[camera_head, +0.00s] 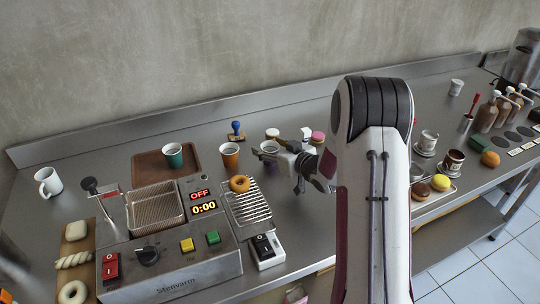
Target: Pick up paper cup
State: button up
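Several cups that look like paper cups stand on the steel counter. A teal cup (174,156) is upright on a brown tray (143,170) at the left. An orange cup (230,158) stands upright to its right. A purple-grey cup (269,147) is partly hidden behind my gripper (262,155). A small pale cup (456,88) stands at the far right back. My gripper points left, its fingers at the purple-grey cup. Whether they touch it, and how wide they are, cannot be made out.
A fryer (170,272) with a basket and a wire rack (247,208) holding a doughnut (239,184) stands in front. A blue-handled stamp (236,132), jars and a white mug (48,183) stand around. Bottles (487,116) and coffee cups crowd the right.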

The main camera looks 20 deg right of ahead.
jog(key=c, duration=0.5)
jog(key=shift+r, duration=0.15)
notch_tip(320, 180, up, 10)
dwell(0.6)
dwell(0.5)
